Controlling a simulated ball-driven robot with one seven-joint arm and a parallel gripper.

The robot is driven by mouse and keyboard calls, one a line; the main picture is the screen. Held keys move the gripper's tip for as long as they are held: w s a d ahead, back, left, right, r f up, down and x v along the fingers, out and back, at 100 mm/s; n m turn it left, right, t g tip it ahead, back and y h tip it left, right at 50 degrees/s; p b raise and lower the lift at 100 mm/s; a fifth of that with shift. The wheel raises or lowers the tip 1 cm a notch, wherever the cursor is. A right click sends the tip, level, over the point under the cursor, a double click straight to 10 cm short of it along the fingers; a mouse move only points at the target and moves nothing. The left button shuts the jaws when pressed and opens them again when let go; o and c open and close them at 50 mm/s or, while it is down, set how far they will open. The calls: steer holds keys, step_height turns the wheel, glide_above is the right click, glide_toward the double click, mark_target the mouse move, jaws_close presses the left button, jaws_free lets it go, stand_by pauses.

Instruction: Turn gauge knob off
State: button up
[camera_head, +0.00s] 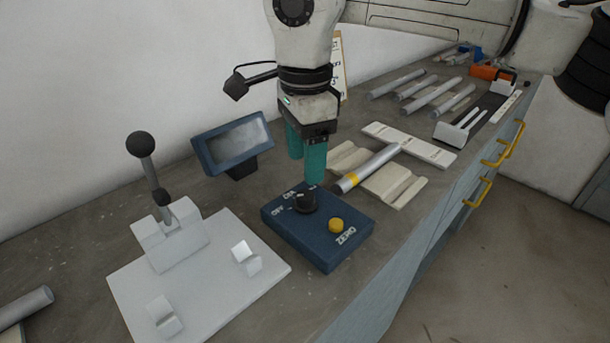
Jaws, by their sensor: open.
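A blue gauge box (318,238) lies on the grey bench. It carries a black knob (305,200) beside the letters "OFF" and "ON", and a yellow button (336,225) by the word "ZERO". The exact knob setting is too small to tell. My gripper (306,172) points down just behind the box, its two teal fingers open with nothing between them. The nearer finger's tip is close to the knob; I cannot tell whether they touch. A small blue-framed display (236,143) stands behind and left of the box.
A white jig plate (200,285) with a black-knobbed lever (150,165) stands at left. A silver tube with a yellow band (368,168) rests on cream blocks (393,187) right of my gripper. More tubes (432,95) lie farther back. The bench's front edge is at right.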

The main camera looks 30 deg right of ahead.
steer(key=shift+r, duration=2.05)
